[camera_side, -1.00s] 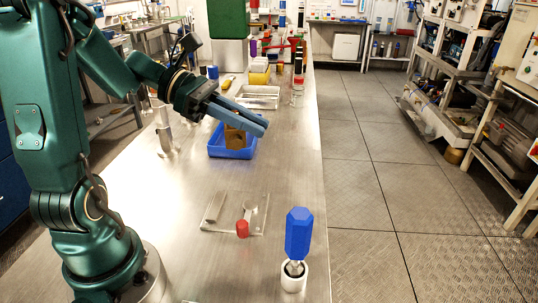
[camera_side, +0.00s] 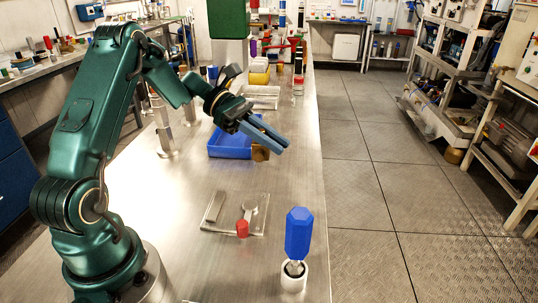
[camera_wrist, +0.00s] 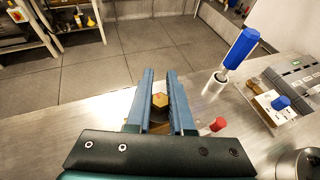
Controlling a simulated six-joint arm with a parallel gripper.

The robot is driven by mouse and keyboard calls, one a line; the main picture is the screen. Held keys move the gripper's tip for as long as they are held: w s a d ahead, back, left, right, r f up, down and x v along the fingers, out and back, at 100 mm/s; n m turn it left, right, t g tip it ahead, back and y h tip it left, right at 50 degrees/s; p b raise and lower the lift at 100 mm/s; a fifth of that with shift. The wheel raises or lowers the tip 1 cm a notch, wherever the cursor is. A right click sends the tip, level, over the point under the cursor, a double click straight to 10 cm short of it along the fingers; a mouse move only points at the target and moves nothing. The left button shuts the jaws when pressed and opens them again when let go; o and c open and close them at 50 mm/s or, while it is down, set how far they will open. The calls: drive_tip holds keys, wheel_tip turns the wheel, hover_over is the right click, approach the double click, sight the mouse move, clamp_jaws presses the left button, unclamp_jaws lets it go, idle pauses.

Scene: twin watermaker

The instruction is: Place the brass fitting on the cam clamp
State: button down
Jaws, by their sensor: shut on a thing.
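The brass fitting (camera_side: 261,153) hangs under the fingers of my gripper (camera_side: 281,143), which is shut on it, just right of the blue tray in the side view. In the wrist view the fitting's hexagonal brass end (camera_wrist: 159,99) shows between the two blue fingers (camera_wrist: 160,75). The cam clamp (camera_side: 235,213) sits nearer on the bench, a clear plate with a grey bar and a lever with a red knob (camera_side: 242,229). The red knob also shows in the wrist view (camera_wrist: 218,124); my gripper body hides most of the clamp there.
The blue tray (camera_side: 222,146) stands left of the fitting. A blue-handled tool (camera_side: 298,233) stands upright in a white cup (camera_side: 293,279) near the bench's right edge. A post (camera_side: 165,140) and a pale tray (camera_side: 259,96) are farther back. The bench between the blue tray and clamp is clear.

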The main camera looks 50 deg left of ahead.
drive_tip(key=shift+d, duration=0.1)
drive_tip(key=x, duration=0.4)
drive_tip(key=f+x, duration=0.1)
drive_tip(key=x, duration=0.4)
drive_tip(key=s+x, duration=0.1)
drive_tip(key=x, duration=0.3)
drive_tip(key=shift+f, duration=2.2)
drive_tip(key=shift+f, duration=0.15)
drive_tip(key=c, duration=0.8)
unclamp_jaws()
drive_tip(key=shift+f, duration=0.1)
